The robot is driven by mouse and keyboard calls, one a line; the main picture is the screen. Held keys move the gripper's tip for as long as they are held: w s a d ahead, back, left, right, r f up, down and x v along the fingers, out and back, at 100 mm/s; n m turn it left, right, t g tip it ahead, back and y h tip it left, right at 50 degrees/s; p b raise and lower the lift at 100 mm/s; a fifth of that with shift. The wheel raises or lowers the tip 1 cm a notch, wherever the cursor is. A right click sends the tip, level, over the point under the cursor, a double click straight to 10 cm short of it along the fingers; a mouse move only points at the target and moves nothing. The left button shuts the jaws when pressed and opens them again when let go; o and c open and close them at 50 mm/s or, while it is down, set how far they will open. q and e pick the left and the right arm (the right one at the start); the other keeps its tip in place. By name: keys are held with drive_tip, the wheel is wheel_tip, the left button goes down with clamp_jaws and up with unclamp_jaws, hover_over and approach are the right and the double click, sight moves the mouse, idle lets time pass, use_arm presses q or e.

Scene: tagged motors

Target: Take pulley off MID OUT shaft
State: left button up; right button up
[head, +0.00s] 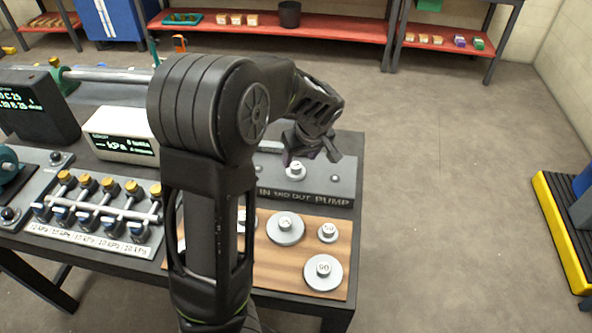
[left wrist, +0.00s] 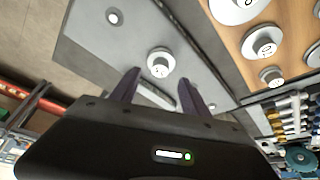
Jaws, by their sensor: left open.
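A small light-grey pulley (head: 297,168) with a dark mark on top sits on the dark grey shaft block (head: 345,188), above the MID OUT part of its label. It also shows in the left wrist view (left wrist: 160,62), upright. My left gripper (head: 312,150) is over it, partly covering it in the head view. In the left wrist view its two fingers (left wrist: 160,90) are open and empty, and the pulley appears just beyond the fingertips, roughly between them. I cannot tell the exact height gap. My right gripper is not in view.
A bare shaft end (head: 335,178) stands near the PUMP label. A wooden board (head: 302,252) in front holds several loose pulleys, including a large one (head: 323,270). A valve row (head: 100,205) and a display box (head: 120,135) are to the left. My arm hides part of the board.

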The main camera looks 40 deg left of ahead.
sight(297, 166)
use_arm(q)
drive_tip(key=shift+p+x, duration=0.6)
drive_tip(key=shift+x, duration=2)
drive_tip(key=c, duration=1.1)
wheel_tip(297, 166, up, 10)
drive_tip(key=shift+b, duration=0.55)
